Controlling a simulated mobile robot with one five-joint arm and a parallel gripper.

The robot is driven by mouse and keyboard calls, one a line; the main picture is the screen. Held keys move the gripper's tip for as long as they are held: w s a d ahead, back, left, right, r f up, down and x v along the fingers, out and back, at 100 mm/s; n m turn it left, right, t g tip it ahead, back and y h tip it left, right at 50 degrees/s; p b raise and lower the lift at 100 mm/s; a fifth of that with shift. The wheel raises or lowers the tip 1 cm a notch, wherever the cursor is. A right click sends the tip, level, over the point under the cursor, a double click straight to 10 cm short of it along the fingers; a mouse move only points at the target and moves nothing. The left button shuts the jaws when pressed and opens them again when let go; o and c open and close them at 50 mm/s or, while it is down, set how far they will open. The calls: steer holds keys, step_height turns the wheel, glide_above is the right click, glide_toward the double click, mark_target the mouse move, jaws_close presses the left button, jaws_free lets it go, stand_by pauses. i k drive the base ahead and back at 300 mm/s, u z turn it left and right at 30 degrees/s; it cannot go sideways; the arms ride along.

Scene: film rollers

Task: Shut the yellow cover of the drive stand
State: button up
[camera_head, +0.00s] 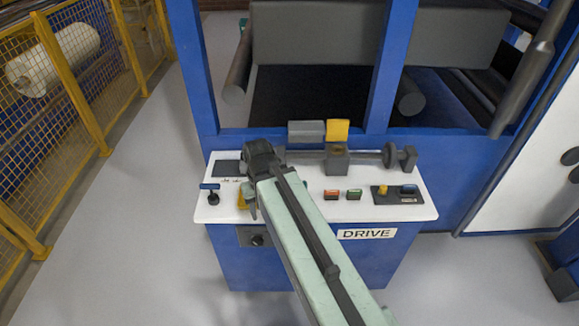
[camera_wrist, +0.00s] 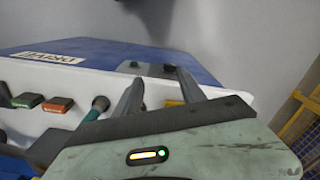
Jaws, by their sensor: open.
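The white-topped drive stand (camera_head: 430,208) carries a DRIVE label on its front. A yellow piece (camera_head: 243,199) shows at the stand top beside my gripper, partly hidden by it. A second yellow plate (camera_head: 337,130) stands upright at the back, next to a grey box. I cannot tell which is the cover. My gripper (camera_head: 250,208) is over the left part of the stand top, its tips partly hidden. In the wrist view my gripper (camera_wrist: 161,78) has its two fingers apart, nothing seen held. A bit of yellow (camera_wrist: 175,103) shows between and behind the fingers; contact is unclear.
A blue-handled lever (camera_head: 210,190) stands left of my gripper. Red (camera_head: 331,194) and green (camera_head: 354,194) buttons and a yellow knob (camera_head: 382,190) lie to the right. A shaft with a grey block (camera_head: 337,160) runs along the back. Floor at left is clear up to a yellow fence (camera_head: 75,90).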

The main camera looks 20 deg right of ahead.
mark_target(337, 129)
steer(key=u, duration=2.4)
steer(key=k, duration=1)
steer(key=z, duration=1.4)
steer(key=i, duration=1)
steer(key=u, duration=0.05)
